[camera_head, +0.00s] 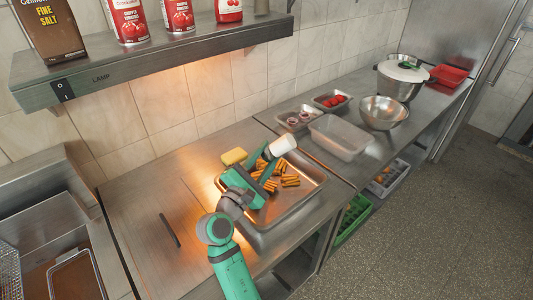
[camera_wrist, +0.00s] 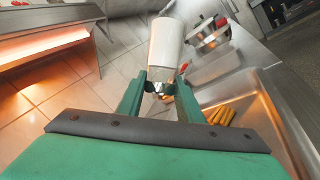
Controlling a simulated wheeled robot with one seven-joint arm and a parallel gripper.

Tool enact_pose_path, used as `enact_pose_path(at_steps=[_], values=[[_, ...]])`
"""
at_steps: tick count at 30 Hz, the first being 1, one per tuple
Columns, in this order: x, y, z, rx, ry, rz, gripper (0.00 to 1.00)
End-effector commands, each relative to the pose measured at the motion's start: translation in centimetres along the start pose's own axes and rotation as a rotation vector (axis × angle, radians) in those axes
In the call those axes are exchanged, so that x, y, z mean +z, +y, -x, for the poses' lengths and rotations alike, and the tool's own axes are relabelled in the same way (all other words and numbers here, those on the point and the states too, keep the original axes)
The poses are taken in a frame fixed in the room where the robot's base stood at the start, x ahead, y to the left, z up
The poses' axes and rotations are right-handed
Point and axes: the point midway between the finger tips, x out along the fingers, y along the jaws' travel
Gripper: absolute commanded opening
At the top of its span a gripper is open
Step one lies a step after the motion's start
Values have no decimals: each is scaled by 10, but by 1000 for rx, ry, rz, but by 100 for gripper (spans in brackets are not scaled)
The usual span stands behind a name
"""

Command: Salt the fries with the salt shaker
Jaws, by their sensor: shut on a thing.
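The salt shaker shows as a white cylinder in the head view (camera_head: 283,146) and in the wrist view (camera_wrist: 167,40). My gripper (camera_head: 266,160) is shut on its narrower end, with a finger on each side in the wrist view (camera_wrist: 160,85). The shaker is held tilted above the far part of a metal tray (camera_head: 312,184). Orange-brown fries (camera_head: 289,181) lie in the tray in several small groups. My arm and gripper hide part of the tray and some fries. Some fries also show at the right in the wrist view (camera_wrist: 222,115).
A yellow sponge-like block (camera_head: 234,156) lies behind the tray. A clear container (camera_head: 340,137), small trays of onion (camera_head: 298,117) and tomatoes (camera_head: 331,100), a metal bowl (camera_head: 384,112) and a pot (camera_head: 400,82) stand to the right. A lamp shelf (camera_head: 170,52) overhangs the back left.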

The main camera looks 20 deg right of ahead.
Motion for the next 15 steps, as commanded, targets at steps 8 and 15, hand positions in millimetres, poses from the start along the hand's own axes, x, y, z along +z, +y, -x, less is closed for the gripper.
enact_pose_path(at_steps=[8,15], values=[[9,9,-1,2,-3,-3,5],[18,20,-3,-1,0,0,5]])
